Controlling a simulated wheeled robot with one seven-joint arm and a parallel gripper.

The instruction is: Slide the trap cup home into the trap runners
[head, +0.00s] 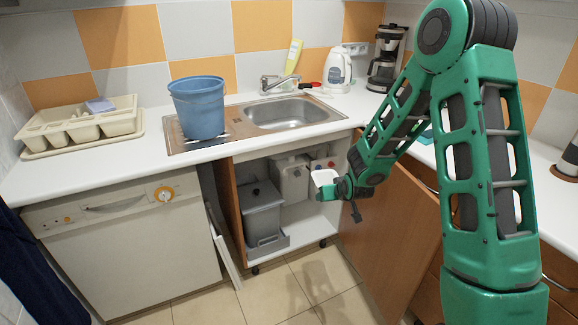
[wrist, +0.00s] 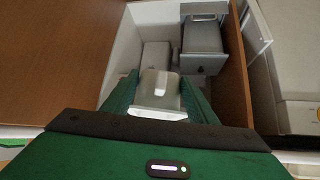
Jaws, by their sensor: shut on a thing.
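My gripper (head: 328,191) is in front of the open under-sink cupboard, shut on the trap cup (head: 323,177), a small pale open-topped cup. In the wrist view the cup (wrist: 156,102) sits between the two green fingers of my gripper (wrist: 157,96), with a light tab at its middle. A grey box-shaped unit (head: 290,180) is inside the cupboard, behind and left of the cup. It also shows beyond the cup in the wrist view (wrist: 156,54). The cup is apart from this unit. I cannot make out the trap runners.
A grey lidded bin (head: 262,210) stands at the cupboard's left. The open wooden door (head: 385,235) stands to the right. The cupboard floor (head: 305,225) is clear on the right. A blue bucket (head: 199,108) stands above.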

